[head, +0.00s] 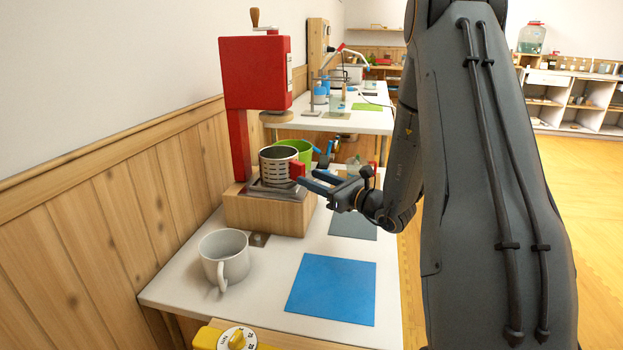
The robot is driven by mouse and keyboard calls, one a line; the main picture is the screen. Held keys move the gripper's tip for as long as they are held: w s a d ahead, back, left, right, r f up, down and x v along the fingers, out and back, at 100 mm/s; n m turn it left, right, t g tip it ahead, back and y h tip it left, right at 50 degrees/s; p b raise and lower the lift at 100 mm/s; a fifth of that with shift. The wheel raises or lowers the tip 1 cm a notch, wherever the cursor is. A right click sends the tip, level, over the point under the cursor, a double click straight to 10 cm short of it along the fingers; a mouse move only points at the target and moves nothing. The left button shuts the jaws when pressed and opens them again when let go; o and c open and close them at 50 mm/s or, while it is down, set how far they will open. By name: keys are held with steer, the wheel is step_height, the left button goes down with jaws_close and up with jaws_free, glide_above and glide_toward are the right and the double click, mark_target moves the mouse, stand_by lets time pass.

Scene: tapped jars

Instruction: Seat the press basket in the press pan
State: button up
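The press basket (278,166) is a perforated metal cylinder with a red grip (297,171) on its right side. It stands upright at the press pan (262,192), a shallow metal tray on a wooden block under the red press. The basket's lower edge appears to be within the pan, but I cannot tell if it is fully down. My gripper (308,180) is just right of the basket, its two fingers spread and pointing at the red grip. The fingers look empty, with the grip at or just beyond their tips.
The red press (255,72) rises above the basket, with a round wooden plate (276,117) overhead. A green container (304,148) stands behind. A white mug (224,258) is in front. A blue mat (331,288) lies clear at front right; a yellow dial device (238,338) is nearest.

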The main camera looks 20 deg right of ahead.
steer(key=shift+p+v, duration=0.3)
steer(key=shift+v, duration=0.95)
